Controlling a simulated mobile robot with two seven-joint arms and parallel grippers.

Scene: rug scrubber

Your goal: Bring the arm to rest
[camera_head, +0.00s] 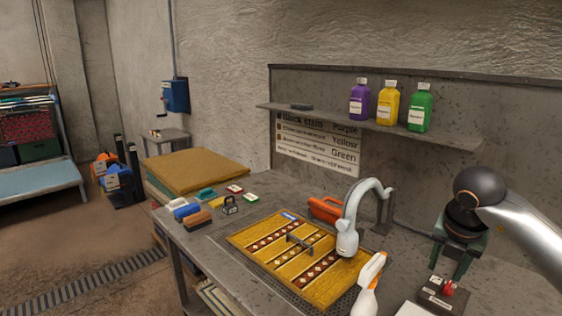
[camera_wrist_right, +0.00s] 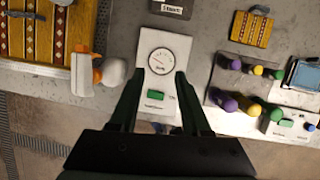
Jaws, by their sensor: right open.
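My right arm comes in from the right edge of the head view. My right gripper (camera_head: 458,262) points down over the right end of the workbench. In the right wrist view its two dark fingers (camera_wrist_right: 156,76) stand apart with nothing held between them. Below and between them is a white box with a round dial and a green button (camera_wrist_right: 156,94); I cannot tell the exact height of the gap. My left gripper is not in view.
A patterned yellow rug (camera_head: 262,258) lies on the bench (camera_head: 190,240) beside a white curved nozzle (camera_head: 347,240) and a spray bottle (camera_head: 367,285). Purple, yellow and green bottles (camera_head: 388,103) stand on the shelf. Several coloured knobbed pieces (camera_wrist_right: 230,102) lie right of the dial box.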

